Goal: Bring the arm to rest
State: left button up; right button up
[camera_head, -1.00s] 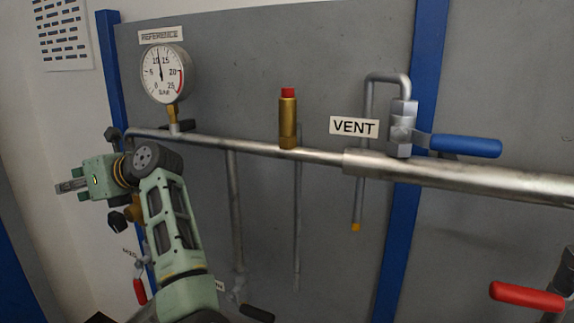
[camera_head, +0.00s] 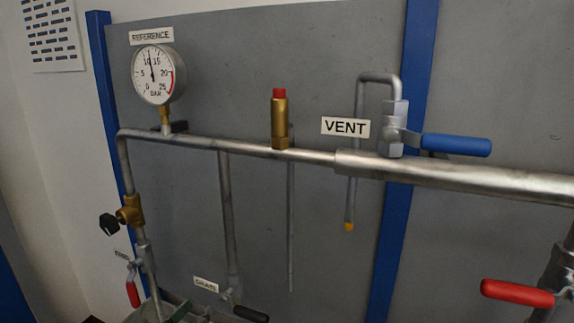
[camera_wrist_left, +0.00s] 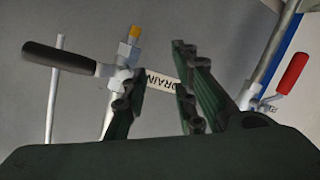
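My left gripper (camera_wrist_left: 158,88) shows in the left wrist view with its two dark green fingers apart and nothing between them. Beyond the fingers are the DRAIN label (camera_wrist_left: 160,88) and a valve with a black handle (camera_wrist_left: 58,58); I cannot tell how far away they are. In the head view only a small green part of my left arm (camera_head: 172,309) shows at the bottom edge, below the pipes. My right gripper is in neither view.
A panel carries a pressure gauge (camera_head: 153,74), a brass relief valve (camera_head: 280,118), a blue vent handle (camera_head: 455,145), a brass valve with black knob (camera_head: 130,210) and red handles (camera_head: 517,293). The space before the upper pipe (camera_head: 240,147) is clear.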

pick_arm(q)
jog(key=s+f+m+g+y, duration=0.15)
jog(key=s+f+g, duration=0.35)
jog(key=s, duration=0.5)
jog(key=s+a+f+m+g+y, duration=0.1)
jog(key=s+f+m+g, duration=0.1)
jog(key=s+f, duration=0.65)
jog(key=s+f+m+g+y, duration=0.15)
jog(key=s+f+g, duration=0.25)
jog(key=s, duration=0.7)
notch_tip(320, 180, down, 26)
jog(key=s+g, duration=0.1)
jog(key=s+a+f+g, duration=0.1)
jog(key=s+a+f, duration=0.2)
jog(key=s+f, duration=1.3)
jog(key=shift+s+f+g+h, duration=0.15)
jog(key=shift+s+g+h, duration=0.15)
jog(key=shift+s, duration=0.4)
